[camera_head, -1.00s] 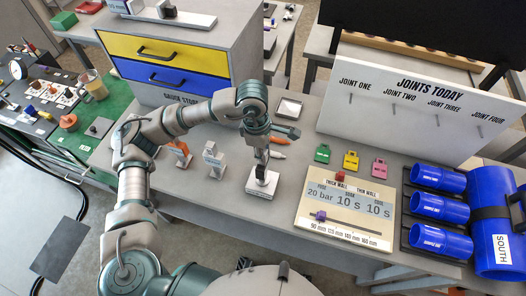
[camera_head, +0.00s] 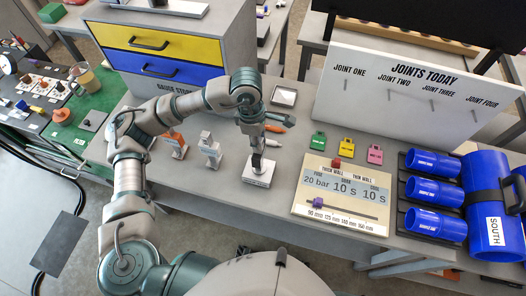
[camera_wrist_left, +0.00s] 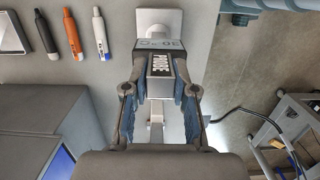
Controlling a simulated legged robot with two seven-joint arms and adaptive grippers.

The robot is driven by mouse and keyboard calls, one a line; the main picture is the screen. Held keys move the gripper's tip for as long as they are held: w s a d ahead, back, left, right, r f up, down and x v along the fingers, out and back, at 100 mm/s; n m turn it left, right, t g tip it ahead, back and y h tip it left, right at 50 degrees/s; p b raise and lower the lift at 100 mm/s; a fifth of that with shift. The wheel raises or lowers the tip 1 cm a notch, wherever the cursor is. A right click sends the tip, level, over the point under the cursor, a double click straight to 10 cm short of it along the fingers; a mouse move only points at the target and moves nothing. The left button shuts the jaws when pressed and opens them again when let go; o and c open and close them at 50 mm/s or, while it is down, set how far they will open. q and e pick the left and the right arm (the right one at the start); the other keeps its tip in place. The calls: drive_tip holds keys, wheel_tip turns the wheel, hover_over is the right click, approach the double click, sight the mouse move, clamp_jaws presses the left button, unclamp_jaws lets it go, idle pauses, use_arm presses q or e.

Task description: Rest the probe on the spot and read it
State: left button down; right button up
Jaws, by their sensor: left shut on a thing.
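In the left wrist view the gripper's fingers (camera_wrist_left: 160,90) clamp the probe's two sides. A white square with a round pale disc (camera_wrist_left: 156,20) shows just beyond the probe's far end. The probe's lower tip is hidden, so I cannot tell whether it touches the block. My right gripper is out of view.
Orange and white pens (camera_wrist_left: 72,35) and a framed tile (camera_head: 284,96) lie near the gripper. Two small upright items (camera_head: 210,150) stand left of the block. A settings board (camera_head: 341,196), colored tags (camera_head: 347,147) and blue pipes (camera_head: 437,191) are to the right. Drawers (camera_head: 170,60) stand behind.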

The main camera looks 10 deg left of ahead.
use_arm(q)
drive_tip(key=shift+s+f, duration=0.1)
drive_tip(key=shift+f, duration=0.15)
idle(0.3)
drive_tip(key=c, duration=0.8)
unclamp_jaws()
drive_tip(key=shift+c, duration=0.2)
drive_tip(key=shift+r, duration=0.1)
wheel_tip(320, 180, up, 12)
drive_tip(key=a, duration=0.1)
drive_tip(key=shift+w+a, duration=0.25)
drive_tip(key=shift+w, duration=0.1)
